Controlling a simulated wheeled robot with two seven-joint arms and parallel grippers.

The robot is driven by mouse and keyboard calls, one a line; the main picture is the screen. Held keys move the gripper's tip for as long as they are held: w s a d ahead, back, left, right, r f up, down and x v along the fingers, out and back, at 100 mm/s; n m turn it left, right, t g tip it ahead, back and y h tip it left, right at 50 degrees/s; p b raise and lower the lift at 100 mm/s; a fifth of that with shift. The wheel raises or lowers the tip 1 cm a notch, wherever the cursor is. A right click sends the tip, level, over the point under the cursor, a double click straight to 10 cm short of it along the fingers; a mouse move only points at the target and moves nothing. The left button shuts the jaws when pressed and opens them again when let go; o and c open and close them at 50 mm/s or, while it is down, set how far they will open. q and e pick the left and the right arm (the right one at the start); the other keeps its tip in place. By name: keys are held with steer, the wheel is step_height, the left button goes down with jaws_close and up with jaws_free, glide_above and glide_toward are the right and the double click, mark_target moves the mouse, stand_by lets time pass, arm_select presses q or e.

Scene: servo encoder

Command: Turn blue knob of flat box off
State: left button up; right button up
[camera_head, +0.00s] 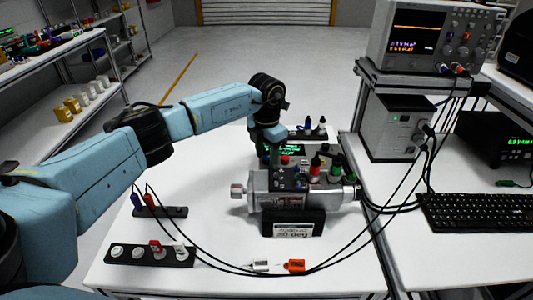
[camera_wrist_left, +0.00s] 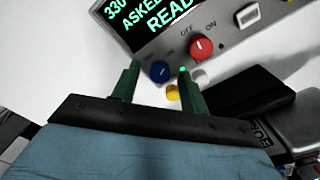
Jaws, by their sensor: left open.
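The flat box (camera_wrist_left: 240,33) is grey with a dark panel of green text and shows at the top of the left wrist view. Its green display (camera_head: 291,149) shows in the head view behind the motor. The blue knob (camera_wrist_left: 160,71) has a white mark and sits near the display's lower edge, left of a red knob (camera_wrist_left: 201,47) with OFF and ON labels. My left gripper (camera_wrist_left: 158,74) is open, with one green finger on each side of the blue knob in the picture; contact cannot be told. In the head view my left gripper (camera_head: 270,151) hides the knob.
A silver motor (camera_head: 335,195) with coloured terminals stands in front of the box. A black strip of plugs (camera_head: 314,132) lies behind it. Black cables and two connectors, one orange (camera_head: 294,266), lie in front. A yellow knob (camera_wrist_left: 173,92) is close to the fingers.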

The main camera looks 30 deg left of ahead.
arm_select(q)
jaws_close()
